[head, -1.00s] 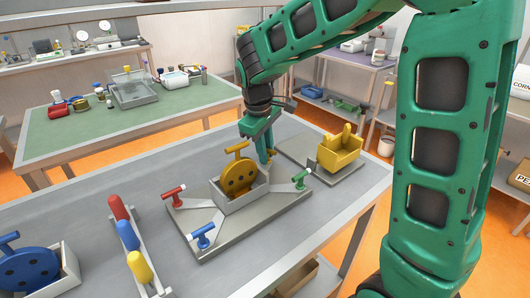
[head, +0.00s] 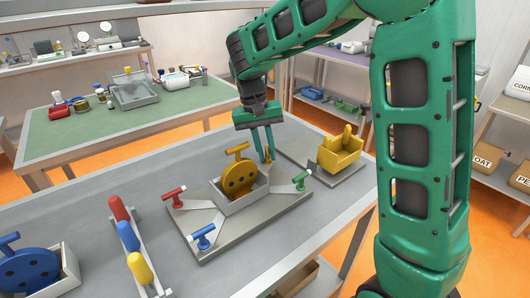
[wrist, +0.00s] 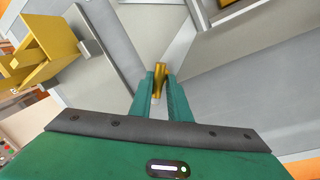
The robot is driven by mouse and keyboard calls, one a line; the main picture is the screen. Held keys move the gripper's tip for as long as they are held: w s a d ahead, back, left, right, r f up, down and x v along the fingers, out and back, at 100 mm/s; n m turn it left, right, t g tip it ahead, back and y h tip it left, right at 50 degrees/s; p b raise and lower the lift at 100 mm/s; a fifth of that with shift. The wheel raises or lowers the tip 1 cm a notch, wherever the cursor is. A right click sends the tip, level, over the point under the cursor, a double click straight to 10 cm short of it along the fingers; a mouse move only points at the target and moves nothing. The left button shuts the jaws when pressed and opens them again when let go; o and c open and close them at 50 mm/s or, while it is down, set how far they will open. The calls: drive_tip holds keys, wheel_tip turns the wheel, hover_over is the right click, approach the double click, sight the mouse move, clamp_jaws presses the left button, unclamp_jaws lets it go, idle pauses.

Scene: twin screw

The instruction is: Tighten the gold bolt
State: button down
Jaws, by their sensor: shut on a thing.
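The gold bolt (wrist: 160,72) stands at the back arm of the grey four-armed fixture (head: 255,222). My gripper (head: 266,158) points down over it, and in the wrist view my gripper's fingertips (wrist: 158,78) are shut on the bolt from both sides. The bolt's lower part is hard to see behind the fingers. Bolts with red (head: 174,197), blue (head: 202,237) and green (head: 301,180) handles sit at the other arms. A gold disc (head: 239,178) with a handle stands in the box at the fixture's middle.
A rack with red, blue and yellow handles (head: 127,236) and a blue disc (head: 30,270) in a box are at the left. The table (head: 120,180) is bare between the rack and the back edge.

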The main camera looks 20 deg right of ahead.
drive_tip(key=m+g, duration=0.1)
drive_tip(key=m, duration=0.4)
drive_tip(key=shift+w+m, duration=0.15)
drive_tip(key=shift+m, duration=0.15)
drive_tip(key=shift+m+y, duration=0.6)
drive_tip(key=shift+m, duration=1.6)
drive_tip(key=c, duration=1.7)
unclamp_jaws()
drive_tip(key=shift+a, duration=0.1)
drive_tip(key=shift+r, duration=0.1)
drive_tip(key=r, duration=0.2)
drive_tip(key=w+r, duration=0.1)
drive_tip(key=r, duration=0.4)
drive_tip(key=shift+w+a, duration=0.15)
drive_tip(key=shift+w, duration=0.1)
